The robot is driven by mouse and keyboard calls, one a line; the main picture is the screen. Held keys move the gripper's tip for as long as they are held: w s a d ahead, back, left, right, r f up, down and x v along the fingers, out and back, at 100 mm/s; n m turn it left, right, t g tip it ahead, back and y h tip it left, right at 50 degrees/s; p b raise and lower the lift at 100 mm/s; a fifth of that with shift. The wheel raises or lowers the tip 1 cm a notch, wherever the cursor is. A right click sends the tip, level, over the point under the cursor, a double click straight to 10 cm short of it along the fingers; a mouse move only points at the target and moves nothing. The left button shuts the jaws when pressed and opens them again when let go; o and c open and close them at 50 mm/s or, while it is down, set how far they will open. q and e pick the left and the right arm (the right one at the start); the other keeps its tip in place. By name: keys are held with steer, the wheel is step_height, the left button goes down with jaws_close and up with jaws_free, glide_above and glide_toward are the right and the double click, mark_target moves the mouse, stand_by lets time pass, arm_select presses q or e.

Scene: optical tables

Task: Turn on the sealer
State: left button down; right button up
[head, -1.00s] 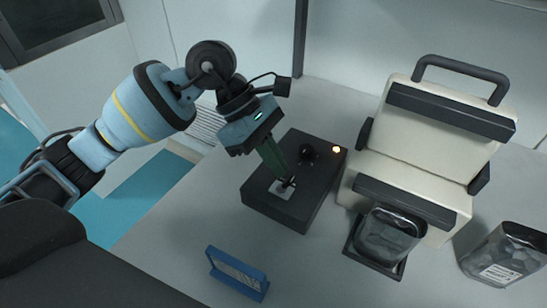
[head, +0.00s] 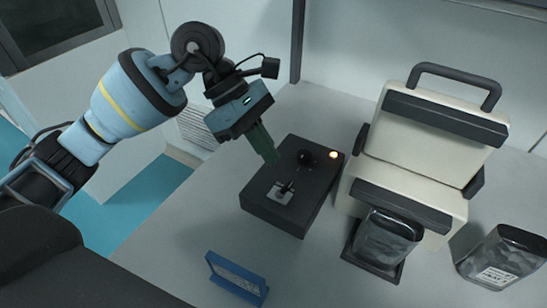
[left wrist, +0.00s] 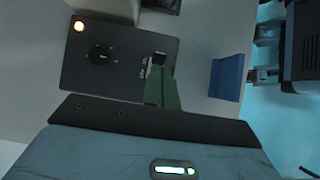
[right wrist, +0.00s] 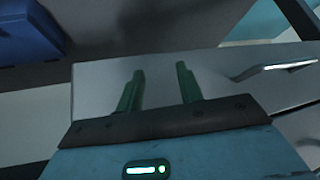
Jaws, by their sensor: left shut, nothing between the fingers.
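The sealer (head: 415,185) is a cream machine with a black handle and dark bars, at the right of the head view. The lamp also shows lit in the left wrist view (left wrist: 79,26). My right gripper (right wrist: 160,72) is open and empty.
A filled clear bag (head: 388,238) sits on the dark tray at the sealer's front. Another labelled bag (head: 503,258) stands at the far right. A blue framed object (head: 237,278) stands near the front. The grey table between them is clear.

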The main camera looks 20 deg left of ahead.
arm_select(q)
steer(key=shift+v, duration=2.6)
steer(key=shift+f, duration=0.1)
